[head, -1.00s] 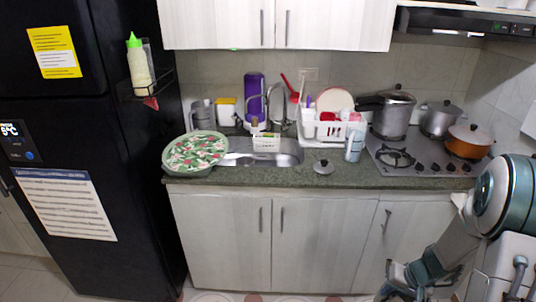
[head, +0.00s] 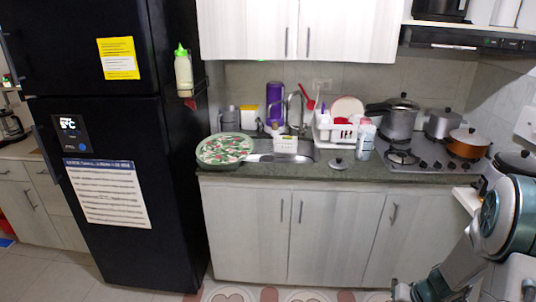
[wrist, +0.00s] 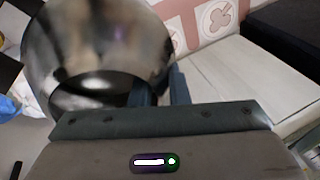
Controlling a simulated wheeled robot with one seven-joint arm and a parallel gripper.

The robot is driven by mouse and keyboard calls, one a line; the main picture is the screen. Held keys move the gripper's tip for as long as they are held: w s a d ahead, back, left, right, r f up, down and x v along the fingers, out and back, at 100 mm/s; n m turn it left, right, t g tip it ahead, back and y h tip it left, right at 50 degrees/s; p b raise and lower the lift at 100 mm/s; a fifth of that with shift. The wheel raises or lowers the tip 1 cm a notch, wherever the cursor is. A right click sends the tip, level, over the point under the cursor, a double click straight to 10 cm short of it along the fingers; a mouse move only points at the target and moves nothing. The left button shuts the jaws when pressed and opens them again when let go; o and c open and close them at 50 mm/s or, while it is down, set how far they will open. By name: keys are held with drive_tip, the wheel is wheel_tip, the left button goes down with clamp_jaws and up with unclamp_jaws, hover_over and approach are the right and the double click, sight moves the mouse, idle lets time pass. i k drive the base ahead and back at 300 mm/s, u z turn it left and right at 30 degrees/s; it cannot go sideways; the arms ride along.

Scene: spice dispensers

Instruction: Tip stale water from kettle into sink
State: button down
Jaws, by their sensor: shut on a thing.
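A shiny metal kettle (wrist: 95,45) fills the upper left of the wrist view, close to my gripper (wrist: 160,92). My gripper is shut on it; the exact grip point is partly hidden by the dark finger parts. The kettle's water cannot be seen, and the kettle does not show in the head view. The steel sink (head: 306,152) is set in the dark green counter across the room, well apart from my arm. My arm is low at the bottom right of the head view.
A patterned round tray (head: 225,149) sits left of the sink. A white dish rack (head: 340,132) and a blue-white bottle (head: 365,140) stand right of it. Pots crowd the stove (head: 415,155). A black fridge (head: 175,230) stands left of the counter. Floor shows in front of the cabinets.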

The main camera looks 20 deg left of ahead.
sight(307, 152)
drive_tip(key=u, duration=2.35)
drive_tip(key=i, duration=1.95)
drive_tip(key=z, duration=2)
